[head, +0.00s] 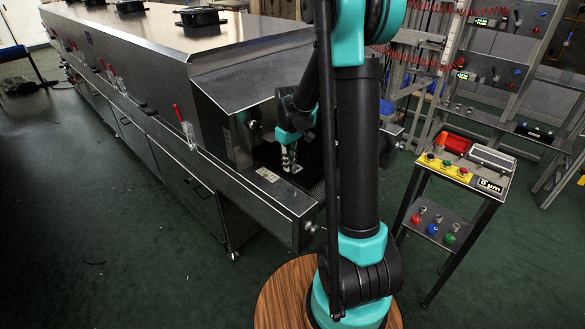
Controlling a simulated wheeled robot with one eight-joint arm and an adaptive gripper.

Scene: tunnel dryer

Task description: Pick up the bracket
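My gripper (289,165) points down over the dark belt (268,155) at the open end of the tunnel dryer (170,50). A small pale metal piece (297,169), which looks like the bracket, shows at the fingertips, low over or on the belt. The gripper is too small in the head view to tell whether its fingers are open or shut on this piece. My arm stands in front and hides the right part of the belt end.
A metal side rail (270,187) runs along the belt's near side, and a sloping hood (255,82) overhangs the opening. A control stand (450,180) with coloured buttons is on the right. Racks with red coiled hoses (435,58) stand behind it. The green floor at left is mostly clear.

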